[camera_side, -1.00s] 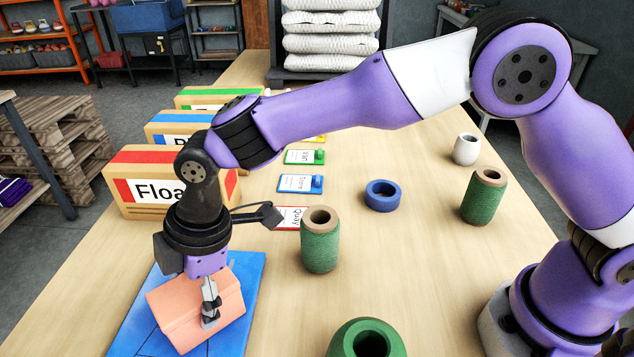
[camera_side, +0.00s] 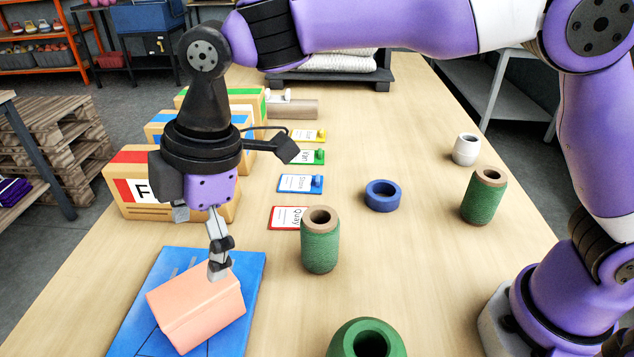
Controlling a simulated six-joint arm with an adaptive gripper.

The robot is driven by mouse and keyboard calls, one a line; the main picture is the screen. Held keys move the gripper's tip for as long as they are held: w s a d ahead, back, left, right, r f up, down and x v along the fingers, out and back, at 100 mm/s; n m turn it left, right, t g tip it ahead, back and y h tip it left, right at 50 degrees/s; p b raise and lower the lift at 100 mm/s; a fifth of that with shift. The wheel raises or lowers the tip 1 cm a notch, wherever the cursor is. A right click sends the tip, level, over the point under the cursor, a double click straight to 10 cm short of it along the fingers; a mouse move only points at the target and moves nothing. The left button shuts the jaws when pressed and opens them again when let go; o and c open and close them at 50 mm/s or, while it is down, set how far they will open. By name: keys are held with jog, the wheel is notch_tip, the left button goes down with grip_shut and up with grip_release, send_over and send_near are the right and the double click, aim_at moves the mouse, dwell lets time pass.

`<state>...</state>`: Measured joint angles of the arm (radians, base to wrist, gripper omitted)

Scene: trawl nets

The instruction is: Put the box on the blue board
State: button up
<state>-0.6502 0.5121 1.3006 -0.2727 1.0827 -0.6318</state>
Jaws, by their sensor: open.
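The salmon-pink box (camera_side: 197,312) lies on the blue board (camera_side: 247,271) at the lower left of the side view. It sits at an angle to the board, over its right-hand part, and its near corner is close to the board's front. My gripper (camera_side: 219,268) is open and empty, at the box's far upper edge. One finger largely hides the other, and I cannot tell whether the fingertips touch the box. The board's left and far parts are bare.
Labelled cartons (camera_side: 128,197) stand behind on the left. Coloured cards (camera_side: 287,217) lie in a row beside them. A green twine spool (camera_side: 320,247) stands right of the board, with another (camera_side: 369,340) in front. A blue ring (camera_side: 382,195) lies mid-table, with clear wood around it.

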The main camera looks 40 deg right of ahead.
jog(key=s+d+r+m+t, duration=0.1)
jog(key=d+r+m, duration=0.2)
jog(key=d, duration=0.4)
jog(key=s+d+r+m+t, duration=0.1)
jog(key=d+r+m, duration=0.3)
jog(key=d, duration=0.3)
jog(key=s+d+f+m+t+h, duration=0.1)
jog(key=s+d+f+m, duration=0.1)
jog(key=s+d+m, duration=0.2)
jog(key=s+d+f+m+t+h, duration=0.1)
jog(key=s+d+m, duration=0.4)
jog(key=d, duration=0.5)
jog(key=shift+d+f+m+h, duration=0.4)
jog(key=shift+f+m, duration=0.2)
jog(key=shift+m, duration=0.2)
